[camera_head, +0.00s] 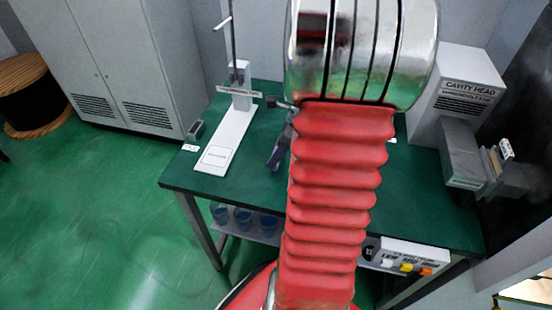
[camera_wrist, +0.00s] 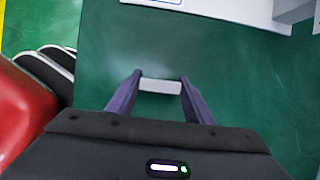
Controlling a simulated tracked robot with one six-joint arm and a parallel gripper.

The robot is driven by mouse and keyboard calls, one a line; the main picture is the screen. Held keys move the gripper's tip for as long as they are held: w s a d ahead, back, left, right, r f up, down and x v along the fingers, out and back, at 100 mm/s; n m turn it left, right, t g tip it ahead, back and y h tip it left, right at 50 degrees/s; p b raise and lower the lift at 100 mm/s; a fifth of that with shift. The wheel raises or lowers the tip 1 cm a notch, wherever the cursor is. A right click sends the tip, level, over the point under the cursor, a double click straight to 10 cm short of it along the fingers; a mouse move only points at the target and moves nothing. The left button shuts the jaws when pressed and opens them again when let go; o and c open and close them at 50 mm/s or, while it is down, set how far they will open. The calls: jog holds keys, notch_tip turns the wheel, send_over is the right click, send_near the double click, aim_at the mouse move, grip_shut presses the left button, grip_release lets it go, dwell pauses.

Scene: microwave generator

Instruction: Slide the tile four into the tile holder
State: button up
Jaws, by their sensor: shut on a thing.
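In the wrist view, my gripper (camera_wrist: 160,76) has its two purple fingers on either side of a small pale grey tile (camera_wrist: 161,87). I see the tile edge-on between the fingertips, with no number showing. In the head view, part of my gripper (camera_head: 279,153) shows over the green table, just right of the white stand. My red arm hides much of the table, and the tile cannot be made out there. I cannot tell for sure which thing is the tile holder.
The green table (camera_head: 425,208) carries a white upright stand (camera_head: 228,138) and a small grey block (camera_head: 195,130) at its left edge. The grey cavity head machine (camera_head: 462,100) stands on the right. Blue buckets (camera_head: 243,219) sit on the shelf below.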

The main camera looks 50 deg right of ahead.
jog(key=shift+r, duration=0.1)
jog(key=shift+c, duration=0.5)
notch_tip(320, 180, up, 10)
jog(key=shift+f, duration=0.1)
jog(key=shift+w, duration=0.1)
dwell(0.5)
jog(key=w+a+f+n+g+h, duration=0.1)
jog(key=w+a+n+g, duration=0.3)
jog(key=w+a+n, duration=0.7)
jog(key=w+a+f+n+g+h, duration=0.1)
jog(key=w+a+n+g, duration=0.3)
jog(key=w+a+n, duration=0.8)
jog(key=a+f+n, duration=0.1)
jog(key=a+n, duration=0.6)
jog(key=shift+n+g, duration=0.3)
jog(key=shift+s, duration=0.15)
